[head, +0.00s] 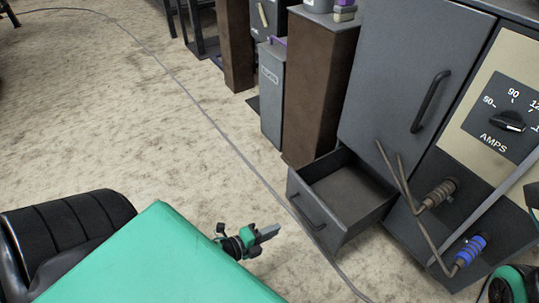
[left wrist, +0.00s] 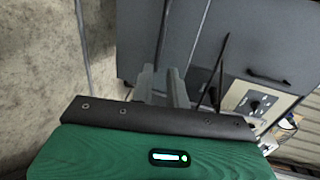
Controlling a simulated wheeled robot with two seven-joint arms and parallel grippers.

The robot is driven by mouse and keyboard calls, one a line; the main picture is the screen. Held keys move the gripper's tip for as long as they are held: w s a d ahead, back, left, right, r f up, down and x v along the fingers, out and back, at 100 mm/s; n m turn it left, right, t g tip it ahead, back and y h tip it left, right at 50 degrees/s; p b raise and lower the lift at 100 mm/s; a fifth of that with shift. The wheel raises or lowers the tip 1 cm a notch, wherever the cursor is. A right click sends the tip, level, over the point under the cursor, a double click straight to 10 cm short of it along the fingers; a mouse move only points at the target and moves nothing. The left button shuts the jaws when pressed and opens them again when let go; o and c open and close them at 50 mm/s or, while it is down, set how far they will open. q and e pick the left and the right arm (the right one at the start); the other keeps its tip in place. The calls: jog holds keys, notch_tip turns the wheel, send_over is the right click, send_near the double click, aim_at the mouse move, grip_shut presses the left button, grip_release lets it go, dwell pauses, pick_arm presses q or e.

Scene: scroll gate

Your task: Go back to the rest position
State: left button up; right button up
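My left gripper (head: 270,232) reaches out past my green arm shell in the head view, over the floor and left of the open drawer. Its two grey fingers (left wrist: 162,82) show in the left wrist view with a gap between them and nothing held. My right gripper's fingers are not seen. A green and black round part at the lower right corner of the head view looks like part of my right arm.
An open, empty drawer (head: 316,211) juts from the dark cabinet (head: 400,70). An AMPS dial (head: 507,122) and plugged cables with a blue connector (head: 471,250) are at right. A cable (head: 190,98) crosses the floor. Brown pillars stand behind. The floor at left is mostly clear.

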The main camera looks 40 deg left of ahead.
pick_arm(q)
jog(key=shift+s+a, duration=0.1)
jog(key=shift+s, duration=0.2)
